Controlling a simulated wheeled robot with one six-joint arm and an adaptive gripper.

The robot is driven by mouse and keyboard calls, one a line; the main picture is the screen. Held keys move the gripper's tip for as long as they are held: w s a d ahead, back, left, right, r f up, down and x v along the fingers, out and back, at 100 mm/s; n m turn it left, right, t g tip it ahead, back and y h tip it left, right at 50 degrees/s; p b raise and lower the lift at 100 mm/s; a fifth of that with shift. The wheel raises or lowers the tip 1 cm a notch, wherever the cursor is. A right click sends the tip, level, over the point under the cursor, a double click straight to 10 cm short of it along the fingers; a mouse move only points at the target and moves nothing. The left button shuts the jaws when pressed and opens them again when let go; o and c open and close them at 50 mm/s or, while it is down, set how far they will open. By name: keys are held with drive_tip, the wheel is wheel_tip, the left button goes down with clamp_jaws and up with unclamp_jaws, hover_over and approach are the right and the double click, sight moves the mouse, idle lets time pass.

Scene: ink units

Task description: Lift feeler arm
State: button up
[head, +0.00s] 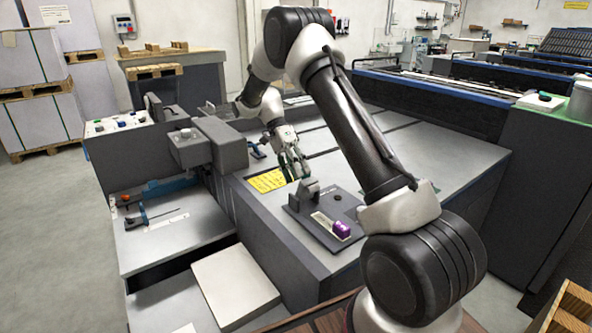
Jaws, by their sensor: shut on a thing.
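My gripper (296,172) is pointed down over the machine's flat top, at the far edge of a dark grey plate (293,209). Its fingers are shut on a small part that they mostly hide, which I take to be the feeler arm.
A purple piece (341,229) and a pale strip (324,222) lie at the plate's near edge. A yellow label (267,181) is left of the gripper. A control box (193,148) stands further left. A white-topped block (234,287) is in front.

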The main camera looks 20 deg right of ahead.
drive_tip(key=shift+w+a+f, duration=0.1)
drive_tip(key=v, duration=1.2)
